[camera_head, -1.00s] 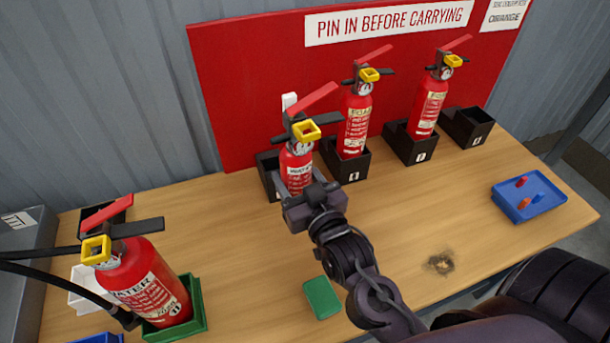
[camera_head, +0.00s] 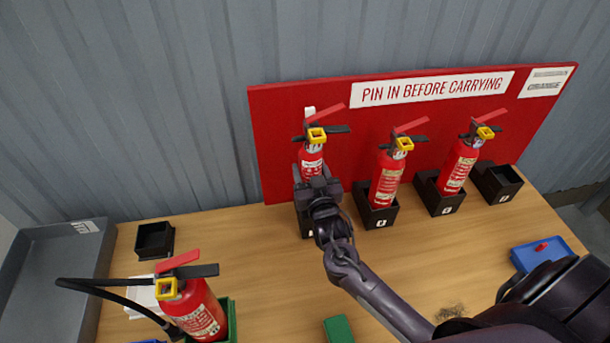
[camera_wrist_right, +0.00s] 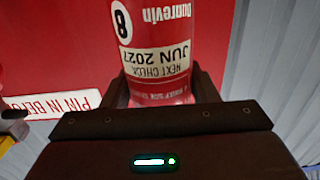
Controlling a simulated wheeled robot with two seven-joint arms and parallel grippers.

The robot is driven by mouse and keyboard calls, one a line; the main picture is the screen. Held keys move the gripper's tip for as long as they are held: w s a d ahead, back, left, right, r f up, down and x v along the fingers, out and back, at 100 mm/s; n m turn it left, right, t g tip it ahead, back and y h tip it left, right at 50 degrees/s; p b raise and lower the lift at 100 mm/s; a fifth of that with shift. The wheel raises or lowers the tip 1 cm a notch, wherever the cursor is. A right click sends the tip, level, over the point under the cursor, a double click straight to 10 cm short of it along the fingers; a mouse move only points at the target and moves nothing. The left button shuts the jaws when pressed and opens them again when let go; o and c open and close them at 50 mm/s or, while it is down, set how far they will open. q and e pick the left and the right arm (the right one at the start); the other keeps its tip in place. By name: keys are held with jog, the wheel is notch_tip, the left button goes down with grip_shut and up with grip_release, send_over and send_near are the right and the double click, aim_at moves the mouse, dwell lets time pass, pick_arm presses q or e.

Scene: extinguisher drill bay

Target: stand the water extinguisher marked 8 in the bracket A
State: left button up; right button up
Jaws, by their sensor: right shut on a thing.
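The red extinguisher marked 8 (camera_wrist_right: 155,45) is between the fingers of my right gripper (camera_wrist_right: 165,88), which is shut on its body. In the head view this extinguisher (camera_head: 312,161) is upright, with a yellow pin ring and red lever on top. My right gripper (camera_head: 316,185) hides its lower part. It is over or in the leftmost black bracket (camera_head: 305,226) of the back row; I cannot tell whether its base is inside. That bracket's letter is hidden. My left gripper is not in view.
Two red extinguishers (camera_head: 387,178) (camera_head: 459,164) stand in black brackets to the right. An empty black bracket (camera_head: 510,175) ends the row. Another extinguisher (camera_head: 203,309) stands in a green holder (camera_head: 232,320) at front left. A blue tray (camera_head: 530,258) lies at right.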

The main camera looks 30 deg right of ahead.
pick_arm(q)
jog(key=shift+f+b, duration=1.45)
jog(key=shift+b, duration=0.4)
pick_arm(e)
jog(key=shift+w+d+f, duration=0.25)
jog(key=shift+f, duration=0.4)
jog(key=shift+w+d+f, duration=0.2)
jog(key=shift+f, duration=0.4)
jog(key=shift+w+d+f, duration=0.25)
jog(key=shift+f, duration=0.4)
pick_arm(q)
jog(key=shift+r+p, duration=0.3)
pick_arm(e)
jog(key=shift+r+h, duration=0.1)
jog(key=shift+h, duration=0.3)
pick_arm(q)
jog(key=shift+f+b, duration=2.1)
pick_arm(e)
jog(key=shift+f, duration=2.75)
